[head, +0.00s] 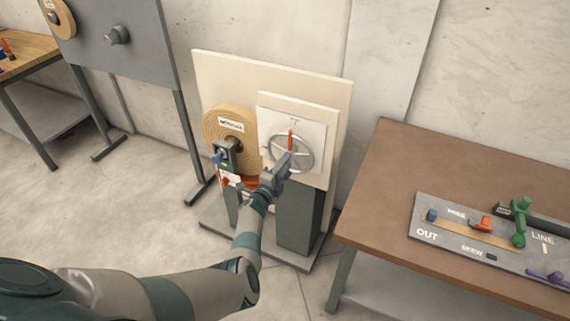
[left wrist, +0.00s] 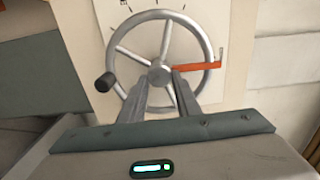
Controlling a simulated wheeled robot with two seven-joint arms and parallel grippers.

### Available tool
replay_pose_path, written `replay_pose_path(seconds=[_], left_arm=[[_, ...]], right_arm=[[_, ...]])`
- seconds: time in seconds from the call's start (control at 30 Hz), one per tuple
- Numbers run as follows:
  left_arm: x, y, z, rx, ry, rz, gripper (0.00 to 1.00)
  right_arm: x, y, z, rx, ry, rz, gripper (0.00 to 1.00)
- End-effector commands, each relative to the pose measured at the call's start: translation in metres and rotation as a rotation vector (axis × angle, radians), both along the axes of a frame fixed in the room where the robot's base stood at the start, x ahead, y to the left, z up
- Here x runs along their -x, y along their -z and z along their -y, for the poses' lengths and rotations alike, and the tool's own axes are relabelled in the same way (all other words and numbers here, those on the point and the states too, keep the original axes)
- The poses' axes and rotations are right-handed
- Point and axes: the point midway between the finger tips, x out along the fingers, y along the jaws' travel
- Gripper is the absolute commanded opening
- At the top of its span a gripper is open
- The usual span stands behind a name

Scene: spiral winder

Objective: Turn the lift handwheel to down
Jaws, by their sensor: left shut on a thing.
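The lift handwheel (head: 307,163) is a grey spoked ring on a white plate on the cream panel. It also shows in the left wrist view (left wrist: 210,57), with a dark knob (left wrist: 105,82) on its left rim. A red pointer (head: 291,139) reaches up from the hub in the head view. In the left wrist view the red pointer (left wrist: 200,68) reaches right across the rim. My left gripper (head: 284,164) is at the wheel's middle, its fingers (left wrist: 160,85) shut on the wheel around the hub. The plate's lettering is too small to read. My right gripper is not seen.
A tan roll (head: 213,124) with a small clamp (head: 227,156) is left of the wheel on the same panel. A brown table (head: 390,190) with a grey control board (head: 440,238) stands right. A grey panel on legs (head: 143,55) stands behind left. Floor is clear between.

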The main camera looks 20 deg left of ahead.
Motion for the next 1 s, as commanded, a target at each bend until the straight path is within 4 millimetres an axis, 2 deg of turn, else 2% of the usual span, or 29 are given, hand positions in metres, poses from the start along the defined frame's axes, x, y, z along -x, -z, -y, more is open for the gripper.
replay_pose_path(seconds=[0.17, 0.2, 0.27, 0.67, 0.87, 1.0], left_arm=[[0.0, 0.0, 0.001, 0.001, 0.001, 0.001, 0.0], [0.0, 0.0, 0.001, 0.001, 0.001, 0.001, 0.34], [0.0, 0.0, 0.001, 0.001, 0.001, 0.001, 0.48], [0.002, 0.0, 0.0, -0.001, 0.0, 0.0, 0.48], [0.013, 0.0, -0.001, -0.002, -0.001, -0.001, 0.48], [0.03, -0.001, -0.001, -0.002, -0.001, -0.001, 0.48]], right_arm=[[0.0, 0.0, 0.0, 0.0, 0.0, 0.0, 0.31], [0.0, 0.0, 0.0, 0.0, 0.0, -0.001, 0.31], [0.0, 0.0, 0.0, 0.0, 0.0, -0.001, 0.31], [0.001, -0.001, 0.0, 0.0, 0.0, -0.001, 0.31], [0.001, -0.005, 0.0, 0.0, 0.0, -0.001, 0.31], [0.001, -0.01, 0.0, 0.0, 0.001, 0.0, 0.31]])
